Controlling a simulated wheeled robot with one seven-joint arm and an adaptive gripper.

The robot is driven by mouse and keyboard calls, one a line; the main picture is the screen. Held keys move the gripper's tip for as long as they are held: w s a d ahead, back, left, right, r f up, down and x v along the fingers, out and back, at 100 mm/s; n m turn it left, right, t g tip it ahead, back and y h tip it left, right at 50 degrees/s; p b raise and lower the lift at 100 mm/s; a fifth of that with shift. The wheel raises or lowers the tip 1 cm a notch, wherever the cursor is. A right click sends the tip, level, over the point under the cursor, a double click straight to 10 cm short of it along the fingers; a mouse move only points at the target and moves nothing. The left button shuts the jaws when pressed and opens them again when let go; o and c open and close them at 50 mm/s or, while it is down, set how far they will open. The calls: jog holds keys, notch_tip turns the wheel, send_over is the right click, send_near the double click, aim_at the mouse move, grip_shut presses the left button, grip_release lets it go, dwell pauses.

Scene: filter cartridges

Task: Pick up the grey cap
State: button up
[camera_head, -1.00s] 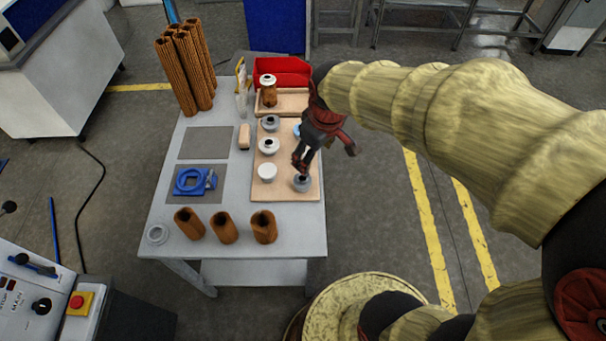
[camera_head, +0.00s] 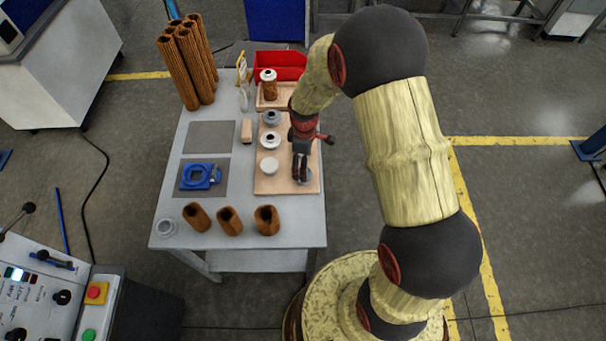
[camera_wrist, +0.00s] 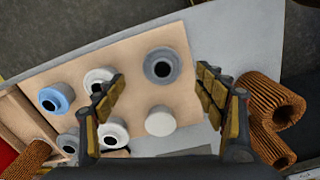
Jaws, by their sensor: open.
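The grey cap (camera_wrist: 162,66), round with a dark hole in its middle, sits on the wooden board (camera_wrist: 135,62). In the wrist view it lies between and beyond my open fingers, with nothing gripped. In the head view my gripper (camera_head: 300,177) points down over the board's front right corner and hides most of this cap. A plain white cap (camera_wrist: 160,121) sits beside it and also shows in the head view (camera_head: 269,166). A second greyish cap (camera_head: 271,117) stands at the board's back left.
A blue cap (camera_wrist: 56,97) and white caps with dark holes (camera_wrist: 114,132) share the board. Brown filter tubes (camera_head: 229,220) stand along the table's front. A blue fixture (camera_head: 200,176) is at left, a red bin (camera_head: 280,66) at the back. Bare table lies between board and fixture.

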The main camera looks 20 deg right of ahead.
notch_tip(320, 180, down, 5)
jog(key=shift+s+a+r+b, duration=0.1)
jog(key=shift+a+r+b, duration=0.05)
jog(key=shift+b, duration=0.35)
jog(key=shift+c, duration=0.6)
jog(key=c, duration=0.9)
